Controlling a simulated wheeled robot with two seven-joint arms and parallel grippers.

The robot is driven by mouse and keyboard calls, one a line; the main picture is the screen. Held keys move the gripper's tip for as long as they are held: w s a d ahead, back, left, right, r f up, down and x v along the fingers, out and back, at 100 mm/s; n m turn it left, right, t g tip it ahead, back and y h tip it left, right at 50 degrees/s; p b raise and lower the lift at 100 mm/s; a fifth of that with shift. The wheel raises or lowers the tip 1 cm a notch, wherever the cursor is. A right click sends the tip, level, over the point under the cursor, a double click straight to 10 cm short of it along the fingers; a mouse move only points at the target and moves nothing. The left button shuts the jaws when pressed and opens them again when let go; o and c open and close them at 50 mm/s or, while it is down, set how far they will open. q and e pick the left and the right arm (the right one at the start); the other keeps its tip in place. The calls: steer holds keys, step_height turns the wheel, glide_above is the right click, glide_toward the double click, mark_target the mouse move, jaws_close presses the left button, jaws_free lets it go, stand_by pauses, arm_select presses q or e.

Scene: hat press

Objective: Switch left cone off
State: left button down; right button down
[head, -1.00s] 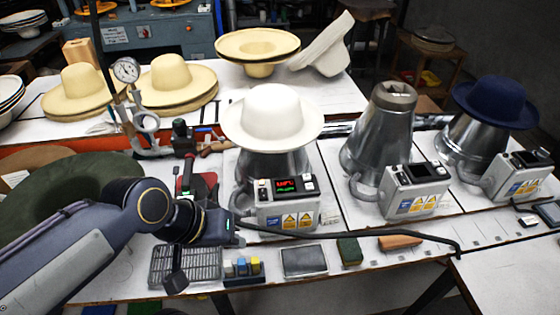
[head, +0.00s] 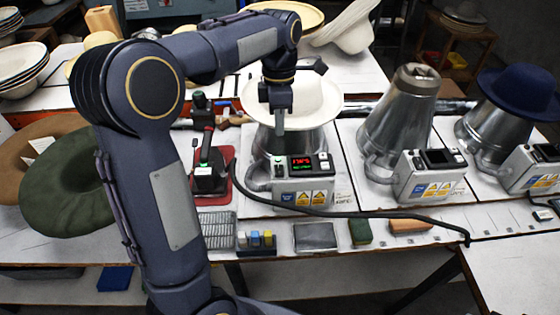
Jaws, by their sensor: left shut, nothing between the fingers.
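The left cone (head: 318,138) is a metal cone with a white hat (head: 325,98) on it. The grey control box (head: 306,186) at its front has a lit display (head: 301,164) with red and green characters. Small switches (head: 279,165) sit on the box's top face beside the display. My left gripper (head: 280,130) is shut and empty, pointing down. It shows in front of the hat brim and cone, above the left end of the box and apart from the switches. The gripper and forearm hide part of the hat. My right gripper is not in view.
A middle bare cone (head: 398,112) and a right cone with a navy hat (head: 515,90) stand to the right, each with a control box. A black cable (head: 400,213) runs along the front. A red-based tool stand (head: 208,180) is left of the left cone. A green hat (head: 65,190) lies at left.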

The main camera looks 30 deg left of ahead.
mark_target(280, 172)
arm_select(q)
steer(key=f, duration=0.4)
steer(key=s+f, duration=0.1)
steer(key=f, duration=0.3)
steer(key=d+f+p, duration=0.1)
steer(key=f, duration=0.2)
steer(key=shift+s+f, duration=0.2)
steer(key=shift+f, duration=0.2)
